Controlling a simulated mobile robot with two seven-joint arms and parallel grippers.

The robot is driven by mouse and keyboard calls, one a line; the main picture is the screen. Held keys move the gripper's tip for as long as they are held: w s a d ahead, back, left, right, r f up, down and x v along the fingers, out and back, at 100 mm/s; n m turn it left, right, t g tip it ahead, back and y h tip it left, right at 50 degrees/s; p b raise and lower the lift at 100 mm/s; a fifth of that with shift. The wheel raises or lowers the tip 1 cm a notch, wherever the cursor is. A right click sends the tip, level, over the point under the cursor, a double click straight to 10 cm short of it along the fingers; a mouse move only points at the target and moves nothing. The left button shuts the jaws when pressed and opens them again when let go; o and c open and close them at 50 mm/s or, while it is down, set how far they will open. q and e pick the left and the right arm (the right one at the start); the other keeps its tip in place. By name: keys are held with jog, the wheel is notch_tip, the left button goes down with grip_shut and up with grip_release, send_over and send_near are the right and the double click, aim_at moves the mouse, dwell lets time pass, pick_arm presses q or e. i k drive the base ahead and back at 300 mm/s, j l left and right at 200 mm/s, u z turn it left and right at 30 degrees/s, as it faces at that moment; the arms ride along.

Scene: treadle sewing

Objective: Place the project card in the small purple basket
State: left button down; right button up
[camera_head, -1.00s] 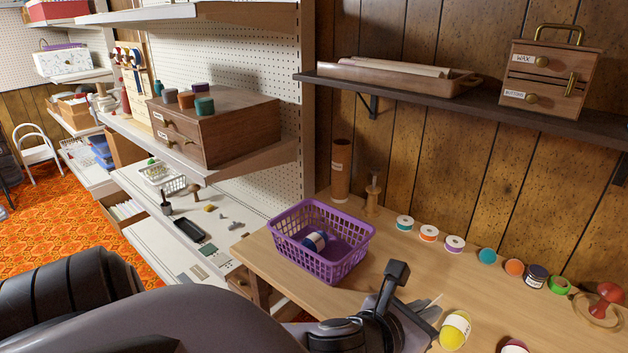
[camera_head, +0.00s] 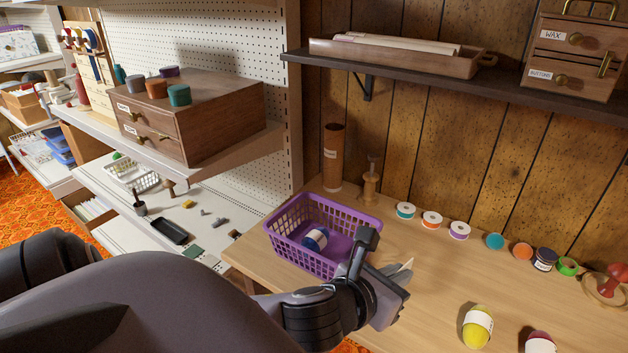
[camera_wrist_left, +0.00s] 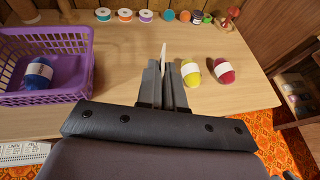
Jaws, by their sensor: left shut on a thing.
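The small purple basket (camera_head: 292,248) stands on the wooden table with a blue yarn ball (camera_head: 315,239) in it. It also shows at the left of the left wrist view (camera_wrist_left: 60,94). My left gripper (camera_head: 398,276) is just right of the basket and outside its rim. In the left wrist view the gripper (camera_wrist_left: 163,72) is shut on a thin white piece, seen edge-on, which looks like the project card (camera_wrist_left: 163,54). The card's face cannot be seen, and only a pale edge of it shows in the head view. My right gripper is not in view.
A yellow yarn ball (camera_head: 477,327) and a dark red one (camera_head: 540,342) lie right of the gripper. Several ribbon spools (camera_head: 459,231) line the back of the table. A wooden shelf (camera_head: 400,86) hangs above. The table between basket and yellow ball is clear.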

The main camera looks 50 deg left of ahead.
aim_at(351, 256)
jog(key=k+j, duration=0.1)
jog(key=j, duration=1.55)
jog(key=i+z, duration=0.05)
